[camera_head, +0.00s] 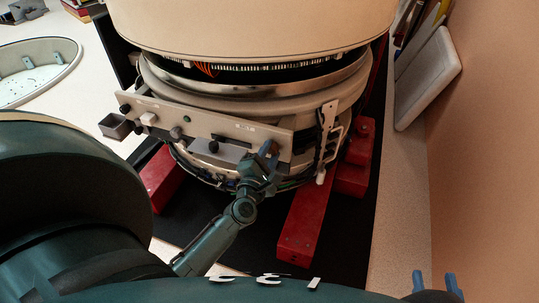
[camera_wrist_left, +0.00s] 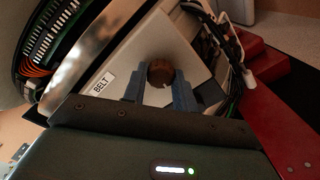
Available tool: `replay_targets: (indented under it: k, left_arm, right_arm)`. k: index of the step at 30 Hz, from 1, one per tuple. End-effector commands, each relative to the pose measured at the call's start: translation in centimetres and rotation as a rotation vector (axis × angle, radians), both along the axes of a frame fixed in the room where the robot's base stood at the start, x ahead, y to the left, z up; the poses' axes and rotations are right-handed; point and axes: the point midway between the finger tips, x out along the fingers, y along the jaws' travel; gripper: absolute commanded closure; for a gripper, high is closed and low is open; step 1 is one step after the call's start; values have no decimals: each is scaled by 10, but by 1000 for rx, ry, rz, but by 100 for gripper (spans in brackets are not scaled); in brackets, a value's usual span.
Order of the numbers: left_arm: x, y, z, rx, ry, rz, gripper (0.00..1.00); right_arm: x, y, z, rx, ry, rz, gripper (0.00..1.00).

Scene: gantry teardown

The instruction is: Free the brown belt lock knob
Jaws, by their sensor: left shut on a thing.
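The brown belt lock knob (camera_wrist_left: 160,73) sits on a pale panel beside a "BELT" label (camera_wrist_left: 102,84) in the left wrist view. My left gripper (camera_head: 267,160) is at the right end of this panel (camera_head: 205,119) in the head view. Its two blue fingers (camera_wrist_left: 159,91) are on both sides of the knob, shut on it. The knob is mostly hidden by the gripper in the head view. My right gripper (camera_head: 436,283) shows only its blue fingertips at the bottom right edge; they stand apart with nothing visible between them.
Red base legs (camera_head: 313,215) spread below the large round gantry (camera_head: 250,25). A pale slab (camera_head: 428,78) leans at the right wall.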

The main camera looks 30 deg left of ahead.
Motion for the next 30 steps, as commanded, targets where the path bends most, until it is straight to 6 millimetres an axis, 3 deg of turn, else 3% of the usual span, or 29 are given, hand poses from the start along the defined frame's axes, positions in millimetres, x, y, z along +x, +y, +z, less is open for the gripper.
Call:
replay_targets:
  k: [20,21,30]
  left_arm:
    - [0,-1,0,-64,-15,-1,95]
    - [0,-1,0,-64,-15,-1,71]
    - [0,0,0,-63,-14,-1,50]
  right_arm:
    - [1,1,1,-4,-24,7,64]
    - [1,1,1,-3,-24,7,64]
    - [1,1,1,3,-24,2,64]
